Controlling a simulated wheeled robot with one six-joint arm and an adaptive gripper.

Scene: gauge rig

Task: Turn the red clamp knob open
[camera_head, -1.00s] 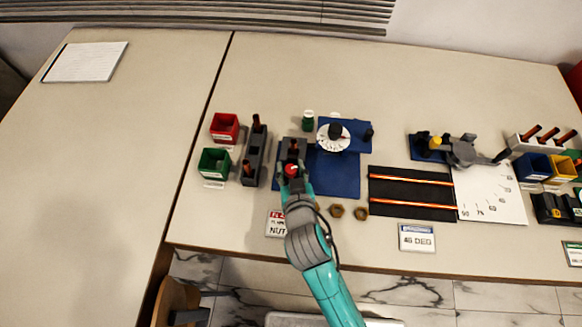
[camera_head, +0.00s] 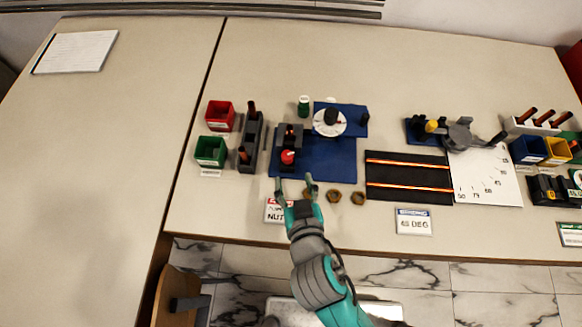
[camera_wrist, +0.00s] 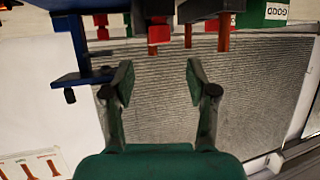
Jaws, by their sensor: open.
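The red clamp knob (camera_head: 288,156) is on the front of a dark clamp block (camera_head: 290,132), at the left part of a blue base plate (camera_head: 335,170). A copper-coloured rod shows in the block above the knob. My gripper (camera_head: 296,185) is open and empty, just in front of the knob and apart from it. In the wrist view my gripper's two fingers (camera_wrist: 160,80) stand apart with nothing between them. A red piece (camera_wrist: 158,34) under a dark block lies beyond them there; I cannot tell for sure that it is the knob.
Left of the clamp stand a dark rack (camera_head: 250,145) with copper rods, a red bin (camera_head: 219,114) and a green bin (camera_head: 210,150). A white dial (camera_head: 329,123) sits behind on the plate. Nuts (camera_head: 334,196) and a sign (camera_head: 275,212) lie near my gripper. The left table is mostly clear.

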